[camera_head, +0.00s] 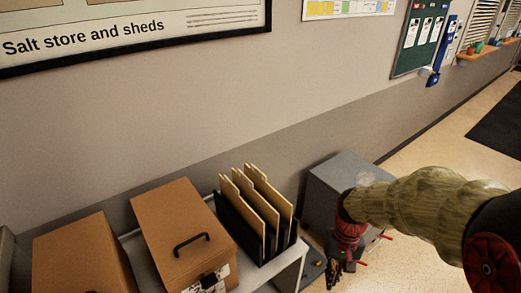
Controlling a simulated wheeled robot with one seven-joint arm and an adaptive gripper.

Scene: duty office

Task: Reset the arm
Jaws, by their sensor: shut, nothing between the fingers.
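My arm reaches in from the right side of the head view, with a mottled olive section and dark and red joints. My gripper (335,275) hangs at its end, low in the picture right of centre, pointing down. It is small and dark here, its fingers are together and it holds nothing. It appears in front of a grey cabinet (352,168); I cannot tell how far apart they are.
A white shelf (287,272) at lower left bears two brown boxes (165,215) (85,262) and a black file holder (236,222) with several tan folders. A framed sign (140,40) and a green board (420,38) hang on the wall. Clear floor and a dark mat (500,125) lie right.

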